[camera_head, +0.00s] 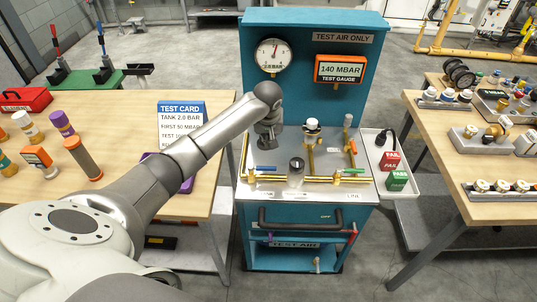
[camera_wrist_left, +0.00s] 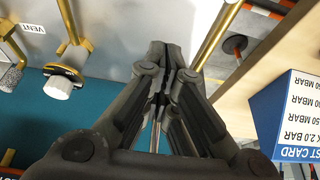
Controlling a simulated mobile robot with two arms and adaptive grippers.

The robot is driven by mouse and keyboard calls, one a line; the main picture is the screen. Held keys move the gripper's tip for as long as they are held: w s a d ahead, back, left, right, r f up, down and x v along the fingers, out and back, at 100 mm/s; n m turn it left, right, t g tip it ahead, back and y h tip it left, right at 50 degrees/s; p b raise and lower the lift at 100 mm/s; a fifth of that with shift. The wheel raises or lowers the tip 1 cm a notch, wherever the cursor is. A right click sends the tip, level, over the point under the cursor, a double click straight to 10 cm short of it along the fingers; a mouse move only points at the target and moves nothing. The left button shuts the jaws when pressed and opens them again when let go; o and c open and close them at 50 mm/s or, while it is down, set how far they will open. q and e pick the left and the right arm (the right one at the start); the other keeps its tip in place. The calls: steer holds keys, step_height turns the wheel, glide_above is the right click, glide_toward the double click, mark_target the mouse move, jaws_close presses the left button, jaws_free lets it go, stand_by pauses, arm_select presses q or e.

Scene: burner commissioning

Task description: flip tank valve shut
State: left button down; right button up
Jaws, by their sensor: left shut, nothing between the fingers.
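The teal test-air bench carries brass pipework (camera_head: 315,180) on its grey metal top. A blue valve lever (camera_head: 265,168) lies along the pipe at the left, and a green one (camera_head: 352,170) lies along it at the right. The labels in front are too small to read surely, so I cannot tell which lever is the tank valve. My left gripper (camera_head: 268,143) hangs just behind and above the blue lever, apart from it as far as I can see. In the left wrist view its fingers (camera_wrist_left: 160,70) are closed and empty, near a brass pipe (camera_wrist_left: 214,38). My right gripper is out of view.
A round gauge (camera_head: 273,56) and an orange 140 MBAR display (camera_head: 340,69) are on the back panel. A white tray (camera_head: 407,192) with FAIL and PASS blocks is at the right. The test card (camera_head: 182,112) stands on the left table.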

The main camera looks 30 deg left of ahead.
mark_target(263, 168)
arm_select(q)
steer(key=f+p, duration=0.1)
steer(key=f, duration=0.3)
steer(key=s+f+p, duration=0.1)
steer(key=f, duration=0.1)
steer(key=shift+d+p, duration=0.3)
steer(key=shift+p, duration=0.05)
steer(key=shift+s+d, duration=0.2)
steer(key=shift+s, duration=0.2)
steer(key=shift+f, duration=0.15)
steer(key=shift+w, duration=0.1)
